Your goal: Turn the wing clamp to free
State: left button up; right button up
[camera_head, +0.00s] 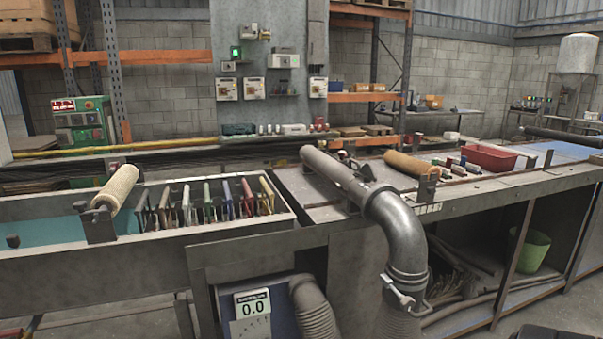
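A small light metal wing clamp (396,292) sits at the lower end of a grey pipe elbow (405,240), where it meets a ribbed hose (398,322) below. The clamp's wing sticks out toward the lower left. The elbow joins a long grey tube (335,168) lying along the bench. Whether the clamp is tight or loose is too small to tell. Neither of my grippers is in view.
A tank with several coloured plates (215,200) and a mesh roll (117,186) is at left. A display box (254,310) reading 0.0 and another ribbed hose (313,308) stand left of the elbow. A red tray (488,157) lies on the right bench (480,190).

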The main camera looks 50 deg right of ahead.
aim_at(367, 168)
jog(key=z, duration=1.9)
